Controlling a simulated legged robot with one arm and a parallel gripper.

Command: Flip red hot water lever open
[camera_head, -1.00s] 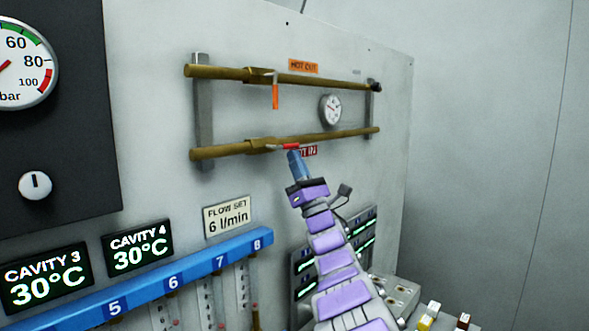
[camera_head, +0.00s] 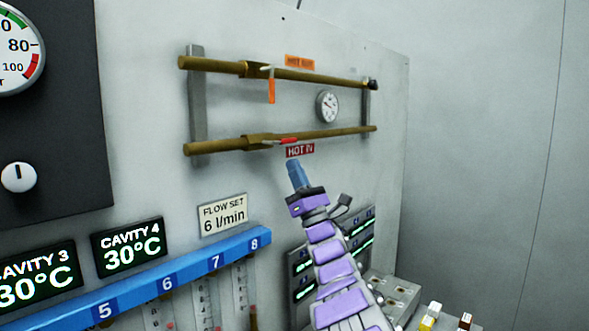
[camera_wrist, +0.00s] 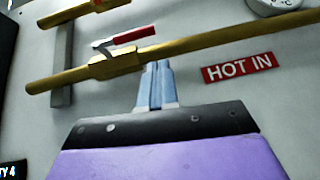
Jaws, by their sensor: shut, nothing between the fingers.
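The red lever (camera_head: 288,141) is on the lower brass pipe (camera_head: 335,134), above the red HOT IN label (camera_head: 300,150). It lies nearly along the pipe, pointing right. In the wrist view the red lever (camera_wrist: 134,35) stands off the valve body (camera_wrist: 113,64) on a metal stem, tilted slightly up to the right. My gripper (camera_head: 295,166) is shut and empty, just below the lever and the label's left part. In the wrist view my gripper's blue fingertips (camera_wrist: 157,66) are together, close to the pipe's lower edge; whether they touch it I cannot tell.
An upper brass pipe (camera_head: 320,77) has an orange lever (camera_head: 271,91) hanging down and an orange label (camera_head: 300,62). A round gauge (camera_head: 327,106) sits between the pipes. Grey brackets (camera_head: 197,100) hold them. A blue numbered rail (camera_head: 190,278) runs below.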

